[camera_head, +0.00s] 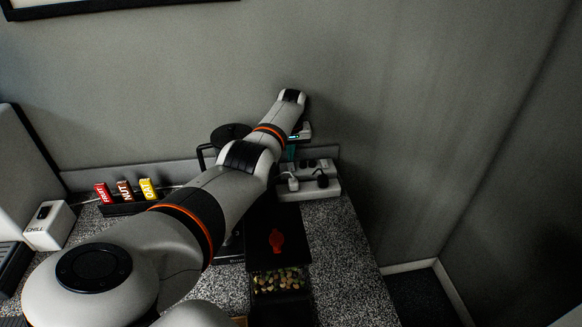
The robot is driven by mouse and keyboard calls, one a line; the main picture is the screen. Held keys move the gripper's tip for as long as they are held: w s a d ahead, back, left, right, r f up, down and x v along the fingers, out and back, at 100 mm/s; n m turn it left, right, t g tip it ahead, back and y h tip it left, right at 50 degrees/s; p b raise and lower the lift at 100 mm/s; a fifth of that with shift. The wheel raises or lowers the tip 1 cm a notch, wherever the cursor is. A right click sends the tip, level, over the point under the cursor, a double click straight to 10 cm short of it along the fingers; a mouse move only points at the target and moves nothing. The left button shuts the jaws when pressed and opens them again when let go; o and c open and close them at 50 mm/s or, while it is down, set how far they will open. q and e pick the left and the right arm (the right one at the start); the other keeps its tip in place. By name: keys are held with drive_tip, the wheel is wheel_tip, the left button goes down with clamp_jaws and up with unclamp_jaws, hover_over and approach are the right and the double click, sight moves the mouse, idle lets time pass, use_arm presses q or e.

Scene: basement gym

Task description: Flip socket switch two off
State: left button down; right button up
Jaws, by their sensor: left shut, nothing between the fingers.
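A white socket strip (332,188) stands at the back of the speckled counter, against the wall. A white plug (292,183) and a black plug (322,180) sit in it. Its switches are too small and dark to tell apart or to read as on or off. My left arm reaches across from the lower left and bends down at the wrist above the strip. My left gripper (291,154) is shut and empty, just above and behind the strip's left part, mostly hidden by my arm. I cannot tell whether it touches the strip. My right gripper is out of view.
A dark container (277,283) with colourful pieces stands in front of the strip. Red, brown and yellow packets (124,190) stand in a black holder at left, near a white box (49,226). Speckled counter (340,255) is clear at right.

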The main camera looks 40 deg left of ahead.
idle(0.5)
use_arm(q)
drive_tip(key=shift+f+b, duration=0.7)
drive_tip(key=shift+f, duration=0.1)
drive_tip(key=shift+f, duration=0.15)
